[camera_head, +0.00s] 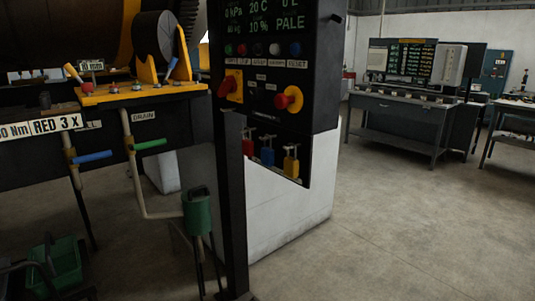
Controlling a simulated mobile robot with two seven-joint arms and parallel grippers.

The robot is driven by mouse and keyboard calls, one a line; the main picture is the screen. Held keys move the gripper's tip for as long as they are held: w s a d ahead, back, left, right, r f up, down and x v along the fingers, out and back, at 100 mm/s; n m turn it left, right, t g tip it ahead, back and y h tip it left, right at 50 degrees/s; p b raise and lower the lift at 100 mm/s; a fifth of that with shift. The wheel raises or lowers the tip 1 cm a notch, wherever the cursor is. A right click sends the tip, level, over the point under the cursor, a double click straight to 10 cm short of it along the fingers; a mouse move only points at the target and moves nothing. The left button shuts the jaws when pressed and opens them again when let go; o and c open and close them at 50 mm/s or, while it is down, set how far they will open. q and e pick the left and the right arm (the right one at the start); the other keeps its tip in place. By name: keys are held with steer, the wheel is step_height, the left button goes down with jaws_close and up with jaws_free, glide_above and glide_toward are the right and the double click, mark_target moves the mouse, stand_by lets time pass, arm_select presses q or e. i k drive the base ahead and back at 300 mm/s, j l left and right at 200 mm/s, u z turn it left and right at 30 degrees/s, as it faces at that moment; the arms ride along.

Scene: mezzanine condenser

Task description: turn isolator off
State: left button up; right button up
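A black control panel (310,62) stands upright on a dark post in the middle of the view. On its left side is a yellow plate with a red part (231,86), which looks like a rotary isolator switch; its handle angle is too small to read surely. To its right is a red round knob on a yellow base (289,99), which looks like an emergency stop. I cannot read a label that says which one is the isolator. Neither of my grippers shows in the head view, and nothing is seen touching the panel.
Red, blue and yellow padlocks (267,152) hang below on the panel. A yellow bench (130,93) with levers is at left, with pipes and blue and green handles below. Floor at right is clear, before a grey desk (400,112).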

mark_target(229, 84)
steer(key=i+j, duration=0.35)
steer(key=j, duration=0.15)
steer(key=i+j, duration=0.75)
steer(key=j, duration=0.25)
steer(key=i+j+z, duration=0.1)
steer(key=i+j, duration=0.25)
steer(key=j, duration=0.1)
